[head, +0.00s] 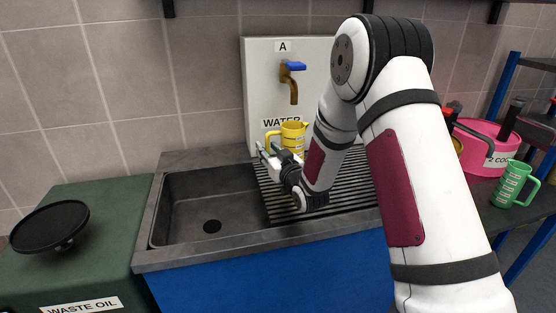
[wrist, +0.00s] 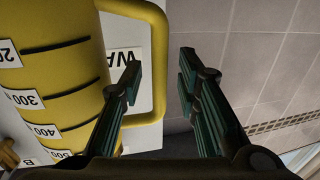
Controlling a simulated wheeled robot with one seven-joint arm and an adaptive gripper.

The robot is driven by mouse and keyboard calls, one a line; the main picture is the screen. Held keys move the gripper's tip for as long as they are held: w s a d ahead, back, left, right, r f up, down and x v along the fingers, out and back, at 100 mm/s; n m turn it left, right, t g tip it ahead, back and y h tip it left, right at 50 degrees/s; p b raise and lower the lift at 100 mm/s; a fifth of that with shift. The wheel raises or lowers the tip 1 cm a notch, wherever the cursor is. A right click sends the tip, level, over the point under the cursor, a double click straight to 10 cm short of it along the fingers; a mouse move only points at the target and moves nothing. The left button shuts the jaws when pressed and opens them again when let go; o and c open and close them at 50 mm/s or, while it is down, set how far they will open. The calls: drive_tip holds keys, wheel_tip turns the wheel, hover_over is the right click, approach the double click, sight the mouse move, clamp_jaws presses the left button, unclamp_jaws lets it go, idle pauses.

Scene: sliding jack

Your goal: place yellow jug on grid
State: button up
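The yellow jug (head: 293,132) is upright at the back of the black ribbed grid (head: 350,178), in front of the white WATER panel. Its handle points left, towards my gripper (head: 268,148). In the wrist view the jug (wrist: 60,80) fills the left side, with dark bands and number labels. My gripper (wrist: 165,85) is open there. One finger overlaps the handle's opening and the other is right of the handle, with a gap between them. My arm hides part of the grid. The jug's base is partly hidden, so I cannot tell whether it rests on the grid.
A tap (head: 291,82) with a blue lever projects from the panel above the grid. The empty sink basin (head: 210,208) lies left of it. A pink container (head: 484,145) and a green jug (head: 513,184) stand on the right. A black funnel (head: 49,226) stands on the waste oil cabinet.

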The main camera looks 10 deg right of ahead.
drive_tip(key=s+d+r+g+h, duration=0.1)
drive_tip(key=s+r+g, duration=0.2)
drive_tip(key=s, duration=1.4)
drive_tip(key=s+d+r+m+g+h, duration=0.1)
drive_tip(key=s+r+g, duration=0.2)
drive_tip(key=s, duration=1.4)
drive_tip(key=s+d+r+m+g+h, duration=0.1)
drive_tip(key=s+r+g, duration=0.2)
drive_tip(key=s+g, duration=0.6)
drive_tip(key=s, duration=0.9)
drive_tip(key=shift+d+r+h, duration=0.2)
drive_tip(key=shift+r+h, duration=0.05)
drive_tip(key=shift+h, duration=0.15)
wheel_tip(320, 180, up, 10)
drive_tip(key=t+p, duration=0.1)
drive_tip(key=p, duration=0.7)
drive_tip(key=shift+f+t, duration=0.25)
drive_tip(key=shift+t, duration=0.05)
drive_tip(key=shift+d, duration=0.1)
